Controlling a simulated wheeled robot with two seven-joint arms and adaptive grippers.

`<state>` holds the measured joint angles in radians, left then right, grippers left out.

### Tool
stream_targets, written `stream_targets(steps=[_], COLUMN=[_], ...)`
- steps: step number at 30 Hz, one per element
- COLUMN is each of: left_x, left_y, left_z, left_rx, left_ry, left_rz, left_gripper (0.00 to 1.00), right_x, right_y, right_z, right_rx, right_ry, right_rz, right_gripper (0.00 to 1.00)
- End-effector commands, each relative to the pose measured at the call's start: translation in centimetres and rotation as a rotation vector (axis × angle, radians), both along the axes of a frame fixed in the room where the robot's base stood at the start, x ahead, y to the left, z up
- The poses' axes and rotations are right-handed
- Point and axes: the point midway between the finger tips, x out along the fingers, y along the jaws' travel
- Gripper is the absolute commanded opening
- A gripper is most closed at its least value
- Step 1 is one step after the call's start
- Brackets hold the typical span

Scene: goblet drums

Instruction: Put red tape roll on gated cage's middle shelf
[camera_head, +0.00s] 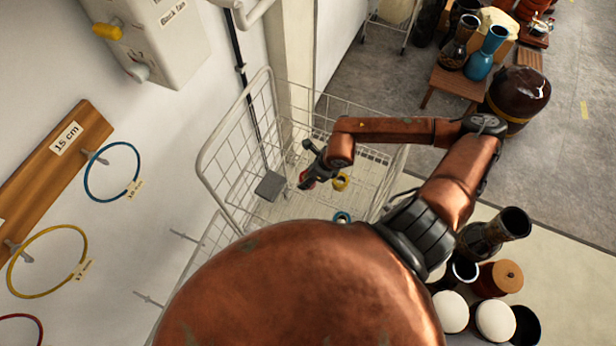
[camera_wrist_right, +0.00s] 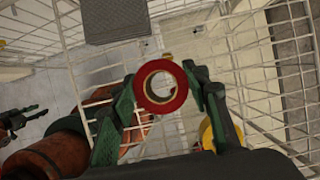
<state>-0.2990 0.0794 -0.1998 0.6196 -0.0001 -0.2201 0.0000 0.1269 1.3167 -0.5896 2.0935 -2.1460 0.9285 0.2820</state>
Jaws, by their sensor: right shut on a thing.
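My right gripper (camera_head: 307,176) reaches into the white wire gated cage (camera_head: 232,158) from the right. In the right wrist view the red tape roll (camera_wrist_right: 161,107) sits between the two green fingers of my right gripper (camera_wrist_right: 163,90), its pale core facing the camera. The gripper is shut on the roll and holds it up inside the cage. In the head view the roll is small and mostly hidden by the fingers. The cage's shelf levels are hard to tell apart. What looks like my left gripper (camera_wrist_right: 16,118) shows at the left of the wrist view, its jaws unclear.
A yellow roll (camera_head: 341,181) and a blue roll (camera_head: 342,217) are in the cage near my right arm. A grey plate (camera_head: 269,186) is at the cage's left side. Drums (camera_head: 494,318) stand on the right. A wall with hoops (camera_head: 112,172) is on the left.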

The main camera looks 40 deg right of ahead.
Motion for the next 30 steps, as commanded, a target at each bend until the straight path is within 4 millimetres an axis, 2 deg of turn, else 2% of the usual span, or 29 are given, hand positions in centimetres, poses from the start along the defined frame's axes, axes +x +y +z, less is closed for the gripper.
stream_targets(steps=[8,15,26,27,30], left_x=[0.0,0.0,0.0,0.0,0.0], left_y=[0.0,0.0,0.0,0.0,0.0], left_z=[0.7,1.2,0.8,0.8,0.9], left_rx=[0.0,0.0,0.0,0.0,0.0], left_ry=[0.0,0.0,0.0,0.0,0.0], left_rz=[0.0,0.0,0.0,0.0,0.0], left_gripper=[0.4,0.4,0.4,0.4,0.4], right_x=[1.3,1.3,1.3,1.3,1.3], right_y=[-1.2,-1.2,-1.2,-1.2,-1.2], right_z=[-2.1,-5.0,-5.5,-5.6,-5.5], right_rx=[0.0,0.002,0.001,0.0,0.001], right_ry=[0.001,0.0,-0.001,0.0,-0.001], right_rz=[-0.001,0.001,0.001,0.001,0.001], right_gripper=[0.18,0.18,0.18,0.44,0.51])
